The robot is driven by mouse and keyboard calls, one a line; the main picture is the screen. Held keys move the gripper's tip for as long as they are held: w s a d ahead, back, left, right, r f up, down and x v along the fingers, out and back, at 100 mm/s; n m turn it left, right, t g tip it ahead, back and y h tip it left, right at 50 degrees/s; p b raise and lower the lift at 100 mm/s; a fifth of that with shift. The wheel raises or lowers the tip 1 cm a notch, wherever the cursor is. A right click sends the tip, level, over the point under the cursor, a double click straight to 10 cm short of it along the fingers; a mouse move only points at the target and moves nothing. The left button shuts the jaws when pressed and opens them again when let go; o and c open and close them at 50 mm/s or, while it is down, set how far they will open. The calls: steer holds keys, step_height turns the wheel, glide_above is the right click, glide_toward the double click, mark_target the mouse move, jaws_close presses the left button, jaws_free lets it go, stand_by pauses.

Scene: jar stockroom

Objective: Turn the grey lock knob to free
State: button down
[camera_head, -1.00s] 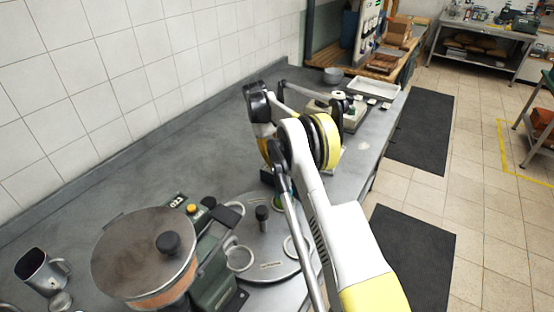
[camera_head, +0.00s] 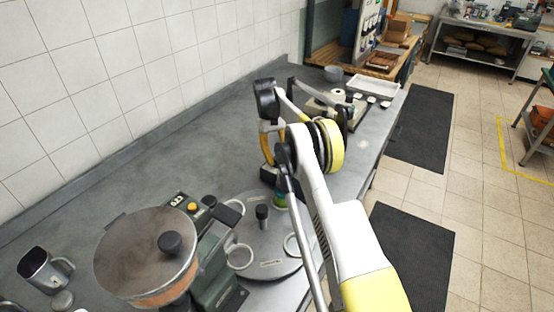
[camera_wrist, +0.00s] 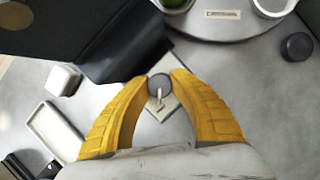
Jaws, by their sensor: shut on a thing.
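The grey lock knob (camera_wrist: 158,82) is a small round disc with a pale pointer, near the middle of the wrist view. It sits over a light plate (camera_wrist: 169,107) on the steel bench. My gripper (camera_wrist: 163,77) has its yellow fingertips closed on either side of the knob. The pointer lies towards the bottom of the wrist view, slightly tilted. Any marking on the plate is too small to read. In the head view my arm hides the knob and the fingertips.
A round metal turntable (camera_head: 258,262) with white rings and a black-topped post (camera_head: 262,213) stands close by; its edge shows in the wrist view (camera_wrist: 222,28). A green machine (camera_head: 214,270) with a lidded pot (camera_head: 140,255) is at the left. The bench (camera_head: 130,180) behind is clear.

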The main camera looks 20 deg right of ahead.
mark_target(277, 158)
steer(key=c, duration=1.4)
jaws_free()
steer(key=shift+r, duration=0.1)
step_height(277, 158, up, 10)
steer(key=shift+f, duration=0.1)
